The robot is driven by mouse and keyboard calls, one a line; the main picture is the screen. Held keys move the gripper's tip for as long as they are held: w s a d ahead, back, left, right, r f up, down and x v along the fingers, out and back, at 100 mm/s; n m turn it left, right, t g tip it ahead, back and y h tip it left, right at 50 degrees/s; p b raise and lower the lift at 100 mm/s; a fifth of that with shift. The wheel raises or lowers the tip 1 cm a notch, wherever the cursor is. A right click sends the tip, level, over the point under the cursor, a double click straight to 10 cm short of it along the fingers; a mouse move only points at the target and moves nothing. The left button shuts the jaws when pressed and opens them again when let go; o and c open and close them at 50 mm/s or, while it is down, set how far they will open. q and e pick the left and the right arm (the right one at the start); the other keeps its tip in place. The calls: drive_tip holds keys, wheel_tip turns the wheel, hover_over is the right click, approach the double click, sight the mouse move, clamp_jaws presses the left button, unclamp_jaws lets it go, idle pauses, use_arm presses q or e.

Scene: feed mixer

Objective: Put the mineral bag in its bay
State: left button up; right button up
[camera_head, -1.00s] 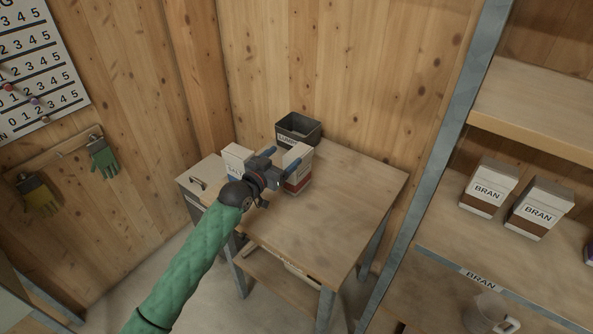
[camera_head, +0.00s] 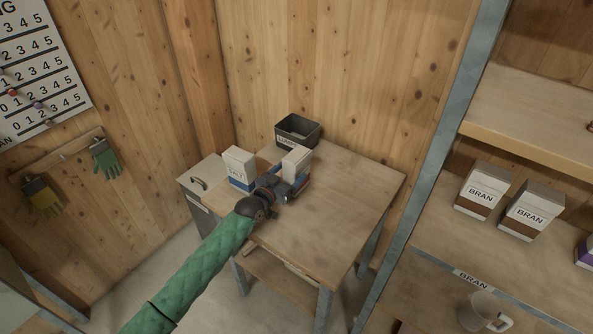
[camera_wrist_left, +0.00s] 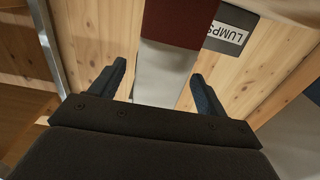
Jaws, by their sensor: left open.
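A white bag with a dark red band stands on the wooden table; its white top (camera_head: 297,161) shows just behind my left gripper (camera_head: 289,179). I cannot read a name on it, so I cannot tell whether it is the mineral bag. In the left wrist view the bag (camera_wrist_left: 166,60) lies between the two spread fingers of my left gripper (camera_wrist_left: 158,72), which is open. Contact with the bag cannot be told. A bag with a purple band (camera_head: 586,252) is cut off at the right edge, on the shelf. My right gripper is out of view.
A white SALT bag (camera_head: 239,167) with a blue band stands left of my gripper. A dark LUMPS bin (camera_head: 298,131) is at the table's back. The table's right half (camera_head: 350,190) is clear. Two BRAN bags (camera_head: 483,190) stand on the shelf behind a metal post (camera_head: 436,150). A clear jug (camera_head: 482,312) is below.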

use_arm(q)
drive_tip(key=p+x, duration=0.1)
drive_tip(key=x, duration=0.3)
drive_tip(key=shift+w+d+r, duration=0.1)
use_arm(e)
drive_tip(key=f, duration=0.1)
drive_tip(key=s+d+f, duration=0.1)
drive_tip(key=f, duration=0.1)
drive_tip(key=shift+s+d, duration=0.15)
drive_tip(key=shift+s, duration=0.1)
use_arm(q)
drive_tip(key=shift+c, duration=0.2)
drive_tip(key=c, duration=1.4)
drive_tip(key=shift+w, duration=0.1)
clamp_jaws()
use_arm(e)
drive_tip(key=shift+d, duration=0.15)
use_arm(q)
drive_tip(key=shift+r, duration=0.15)
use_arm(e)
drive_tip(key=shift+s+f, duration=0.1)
